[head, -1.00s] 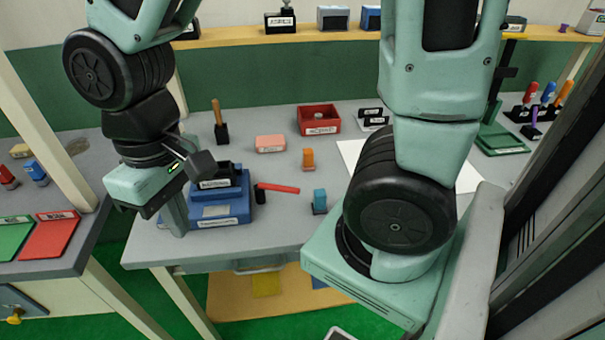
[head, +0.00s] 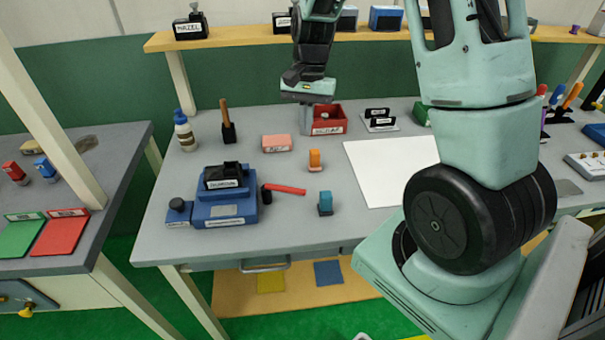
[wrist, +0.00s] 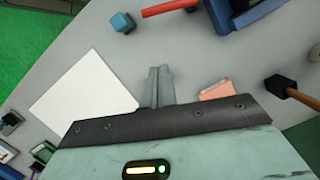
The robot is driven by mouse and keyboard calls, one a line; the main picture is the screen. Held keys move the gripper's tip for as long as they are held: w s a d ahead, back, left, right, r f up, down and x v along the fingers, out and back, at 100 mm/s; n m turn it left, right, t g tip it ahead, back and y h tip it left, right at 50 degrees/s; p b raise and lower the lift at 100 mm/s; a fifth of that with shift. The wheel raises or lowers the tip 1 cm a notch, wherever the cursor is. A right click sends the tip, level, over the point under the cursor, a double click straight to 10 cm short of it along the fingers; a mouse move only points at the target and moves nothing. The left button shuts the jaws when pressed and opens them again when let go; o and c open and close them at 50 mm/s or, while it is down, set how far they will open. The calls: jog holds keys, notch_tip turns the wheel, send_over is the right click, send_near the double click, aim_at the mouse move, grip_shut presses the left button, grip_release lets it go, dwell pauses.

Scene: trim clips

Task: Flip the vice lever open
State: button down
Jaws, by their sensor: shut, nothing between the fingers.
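The blue vice (head: 225,208) stands on the grey workbench at the left, with a black labelled block (head: 224,178) at its top. Its red lever (head: 285,189) sticks out to the right from a black pivot, lying nearly level. My gripper (head: 306,120) is up at the back of the bench, in front of the red bin, well apart from the lever. In the wrist view the fingers (wrist: 158,85) are shut together with nothing between them. The lever (wrist: 170,7) and part of the vice (wrist: 250,14) show at that view's top edge.
An orange block (head: 315,160), a teal block (head: 326,204) and a pink block (head: 277,143) stand near the lever. A wooden-handled tool (head: 227,125) and a bottle (head: 184,132) are behind the vice. A white sheet (head: 385,165) lies right. The red bin (head: 330,120) is at the back.

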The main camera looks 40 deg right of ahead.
jog(key=shift+f, duration=0.1)
jog(key=p+x, duration=0.2)
jog(key=x, duration=0.7)
jog(key=shift+s+a+f, duration=0.15)
jog(key=shift+f, duration=0.2)
jog(key=shift+s+a+f+p, duration=0.1)
jog(key=shift+s+a+p, duration=0.55)
jog(key=shift+a, duration=0.4)
jog(key=shift+s+a+f, duration=0.3)
jog(key=shift+s+a, duration=0.1)
jog(key=shift+a, duration=0.15)
